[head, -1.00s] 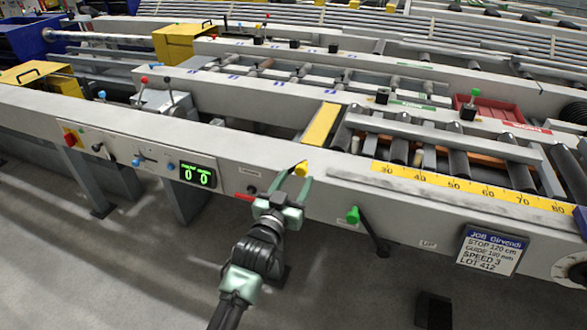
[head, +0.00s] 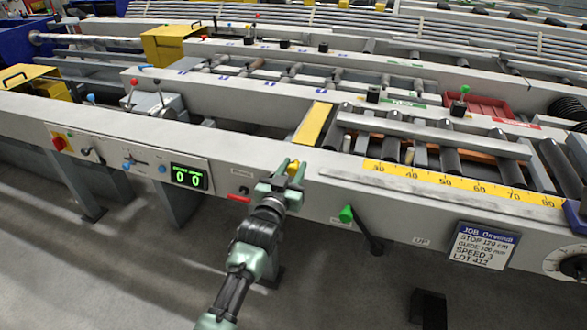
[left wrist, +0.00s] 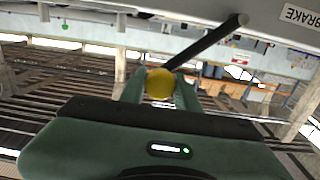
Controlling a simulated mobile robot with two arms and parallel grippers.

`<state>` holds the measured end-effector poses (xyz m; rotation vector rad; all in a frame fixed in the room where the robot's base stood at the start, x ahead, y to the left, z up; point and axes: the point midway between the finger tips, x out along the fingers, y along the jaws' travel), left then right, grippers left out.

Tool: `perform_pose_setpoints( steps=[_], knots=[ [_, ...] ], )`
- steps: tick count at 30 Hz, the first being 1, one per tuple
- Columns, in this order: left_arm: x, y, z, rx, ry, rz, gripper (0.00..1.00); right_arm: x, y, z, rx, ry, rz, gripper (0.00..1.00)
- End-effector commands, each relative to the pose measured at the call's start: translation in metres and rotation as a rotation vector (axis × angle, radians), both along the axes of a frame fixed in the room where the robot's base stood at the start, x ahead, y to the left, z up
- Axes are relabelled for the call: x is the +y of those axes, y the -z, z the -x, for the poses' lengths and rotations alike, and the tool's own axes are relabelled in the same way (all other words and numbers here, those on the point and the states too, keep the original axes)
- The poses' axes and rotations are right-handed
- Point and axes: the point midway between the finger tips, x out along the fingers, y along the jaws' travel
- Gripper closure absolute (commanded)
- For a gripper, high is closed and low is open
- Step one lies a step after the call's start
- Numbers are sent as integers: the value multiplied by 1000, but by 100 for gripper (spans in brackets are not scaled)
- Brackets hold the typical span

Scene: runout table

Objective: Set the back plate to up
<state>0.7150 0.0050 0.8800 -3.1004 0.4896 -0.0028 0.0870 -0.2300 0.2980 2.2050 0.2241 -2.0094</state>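My left gripper (head: 291,172) is at the front rail of the near table, with its fingers closed on both sides of a yellow knob (head: 294,167). In the left wrist view the yellow knob (left wrist: 160,84) sits between the fingertips, at the end of a dark lever rod (left wrist: 206,43). A label there reads BRAKE (left wrist: 299,16). To the right of the gripper, a lever with a green knob (head: 346,214) leans up and left from its pivot. A label UP (head: 421,241) is to the right of this pivot. My right gripper is not in view.
A panel with a green display (head: 189,177) reading 0 0 is to the left on the rail. A blue job card (head: 482,246) and a dial (head: 568,263) are to the right. A yellow scale (head: 462,184) runs along the top.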

Motion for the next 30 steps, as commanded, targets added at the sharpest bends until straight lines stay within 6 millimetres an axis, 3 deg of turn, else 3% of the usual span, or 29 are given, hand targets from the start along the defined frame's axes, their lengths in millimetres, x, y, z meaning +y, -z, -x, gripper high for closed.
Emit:
perform_pose_setpoints(
  steps=[30],
  knots=[
    [-2, 4, 1, 10, 3, 6, 100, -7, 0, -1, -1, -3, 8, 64]
  ],
)
